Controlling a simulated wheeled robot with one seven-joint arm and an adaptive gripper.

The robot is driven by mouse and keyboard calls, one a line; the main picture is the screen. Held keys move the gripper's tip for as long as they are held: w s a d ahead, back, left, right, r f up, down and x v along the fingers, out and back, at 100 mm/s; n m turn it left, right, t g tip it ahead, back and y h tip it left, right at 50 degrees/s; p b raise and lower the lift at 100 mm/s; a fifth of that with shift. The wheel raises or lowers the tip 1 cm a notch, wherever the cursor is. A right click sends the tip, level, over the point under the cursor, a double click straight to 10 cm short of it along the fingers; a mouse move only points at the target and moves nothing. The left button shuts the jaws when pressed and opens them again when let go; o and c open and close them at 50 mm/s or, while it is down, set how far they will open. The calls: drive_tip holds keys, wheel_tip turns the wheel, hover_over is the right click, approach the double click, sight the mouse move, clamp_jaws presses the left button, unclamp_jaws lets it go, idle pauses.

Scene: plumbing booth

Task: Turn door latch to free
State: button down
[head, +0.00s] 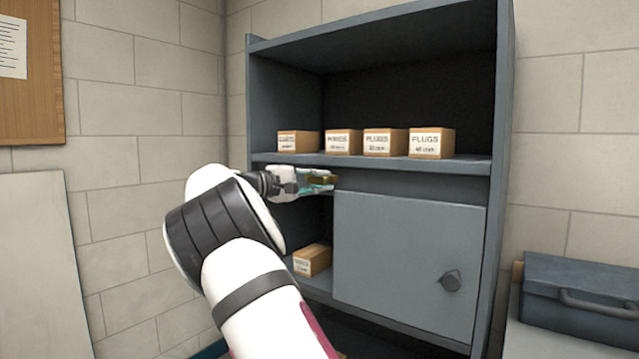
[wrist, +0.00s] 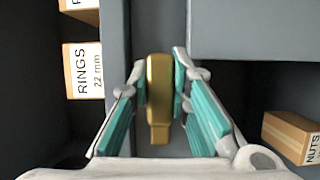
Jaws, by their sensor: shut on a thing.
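A brass latch (wrist: 159,100) lies between the two fingers of my gripper (wrist: 160,78) in the wrist view. The gripper is shut on it, with a teal pad at each side. The latch runs lengthwise between the fingers, over a grey strip of the cabinet. In the head view the latch (head: 323,179) shows small at the tips of my gripper (head: 318,182), just above the upper left corner of the grey cabinet door (head: 400,262). The door looks shut and carries a dark round knob (head: 452,281). In the wrist view the latch lies beside the door panel (wrist: 255,30), not over it.
Several labelled boxes (head: 385,142) stand on the shelf above the gripper. One box (head: 312,260) sits in the open lower compartment left of the door. A blue toolbox (head: 580,295) stands at the right.

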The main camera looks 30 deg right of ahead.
drive_tip(key=c, duration=1.5)
unclamp_jaws()
drive_tip(key=a, duration=1.2)
drive_tip(key=shift+w, duration=0.25)
